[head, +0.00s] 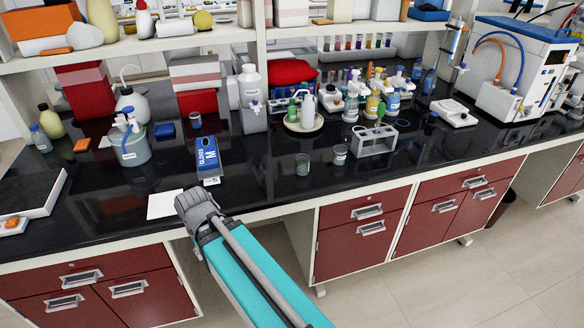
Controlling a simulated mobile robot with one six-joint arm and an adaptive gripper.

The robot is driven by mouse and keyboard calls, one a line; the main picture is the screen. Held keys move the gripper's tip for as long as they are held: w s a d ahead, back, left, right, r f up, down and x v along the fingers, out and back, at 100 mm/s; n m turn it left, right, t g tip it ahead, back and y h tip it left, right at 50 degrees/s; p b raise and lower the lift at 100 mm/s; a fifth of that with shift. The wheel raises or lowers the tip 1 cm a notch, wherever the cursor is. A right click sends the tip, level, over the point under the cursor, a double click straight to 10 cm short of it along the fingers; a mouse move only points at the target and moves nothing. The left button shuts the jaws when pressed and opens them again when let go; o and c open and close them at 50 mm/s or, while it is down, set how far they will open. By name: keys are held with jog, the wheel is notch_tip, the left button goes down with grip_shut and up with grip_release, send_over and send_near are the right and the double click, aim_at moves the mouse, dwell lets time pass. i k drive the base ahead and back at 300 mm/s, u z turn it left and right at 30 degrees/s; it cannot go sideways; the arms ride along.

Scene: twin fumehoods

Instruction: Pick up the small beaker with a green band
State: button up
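A small clear beaker (302,164) with a greenish tint stands upright on the black bench top near its front edge; its band is too small to make out clearly. A second small beaker (340,154) with a pale marking stands just to its right. My gripper (192,202) is at the dark grey end of my arm, over the front edge of the bench, to the left of both beakers and apart from them. Its fingers cannot be made out, and I see nothing held.
A blue box (207,158) and a white sheet (164,204) lie near my gripper. A small white rack (374,141) stands right of the beakers. A round tray (304,124) with bottles is behind them. The bench between the blue box and the greenish beaker is clear.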

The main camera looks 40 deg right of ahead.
aim_at(302, 159)
jog(key=u, duration=0.1)
jog(key=k, duration=1.35)
jog(key=z, duration=0.85)
jog(key=i, duration=1)
